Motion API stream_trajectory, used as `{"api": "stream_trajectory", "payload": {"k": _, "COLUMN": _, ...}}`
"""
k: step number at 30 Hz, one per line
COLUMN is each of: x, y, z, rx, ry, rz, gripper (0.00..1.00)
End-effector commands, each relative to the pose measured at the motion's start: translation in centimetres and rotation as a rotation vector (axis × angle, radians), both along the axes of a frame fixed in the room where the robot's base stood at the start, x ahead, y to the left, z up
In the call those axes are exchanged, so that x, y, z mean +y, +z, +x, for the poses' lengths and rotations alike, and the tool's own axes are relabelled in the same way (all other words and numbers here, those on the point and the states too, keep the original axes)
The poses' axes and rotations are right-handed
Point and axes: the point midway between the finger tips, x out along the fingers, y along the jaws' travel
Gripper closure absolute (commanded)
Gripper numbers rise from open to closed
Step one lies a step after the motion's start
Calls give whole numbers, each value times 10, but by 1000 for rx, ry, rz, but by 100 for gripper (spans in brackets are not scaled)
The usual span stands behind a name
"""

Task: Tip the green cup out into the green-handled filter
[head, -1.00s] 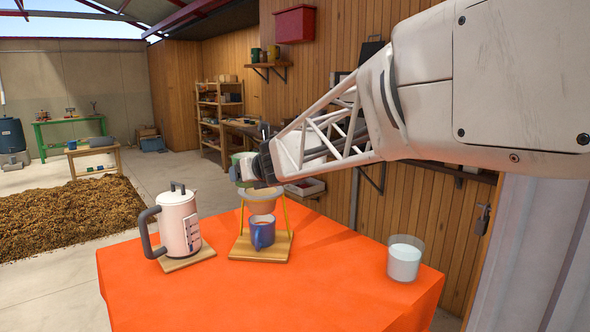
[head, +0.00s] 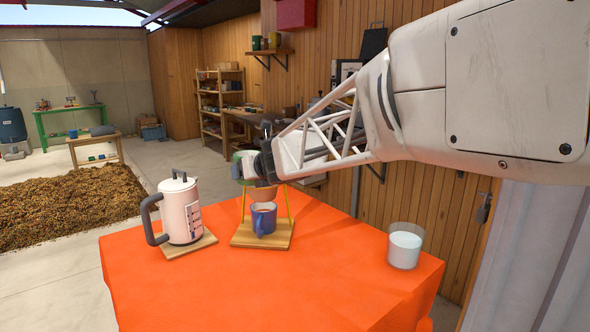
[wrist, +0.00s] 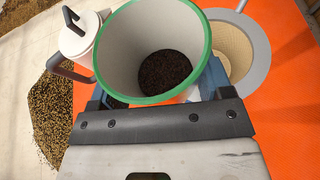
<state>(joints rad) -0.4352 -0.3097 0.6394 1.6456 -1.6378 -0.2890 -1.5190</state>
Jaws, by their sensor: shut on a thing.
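My gripper (head: 252,165) is shut on the green cup (head: 238,163). In the wrist view the cup (wrist: 113,48) has a green rim and a pale inside, with dark grounds at the bottom. The cup looks close to upright. A filter cone (head: 265,194) sits in a stand above a blue mug; my gripper hides its top in the head view. In the wrist view the filter (wrist: 243,48) has a grey rim and a tan inside, just right of the cup. No green handle shows on it.
The blue mug (head: 263,219) stands on the filter stand's wooden base (head: 247,239). A white kettle (head: 179,210) stands to the left on a board. A glass of white liquid (head: 404,246) is at the right. The front of the orange table (head: 270,290) is clear.

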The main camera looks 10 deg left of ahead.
Motion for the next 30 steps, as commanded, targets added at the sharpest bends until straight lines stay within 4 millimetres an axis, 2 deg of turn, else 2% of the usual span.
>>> {"api": "stream_trajectory", "payload": {"k": 11, "x": 1, "y": 2, "z": -2, "rx": 62, "ry": -1, "rz": 22, "gripper": 54}}
{"api": "stream_trajectory", "payload": {"k": 30, "x": 3, "y": 9, "z": -10, "rx": 287, "ry": -1, "rz": 108, "gripper": 54}}
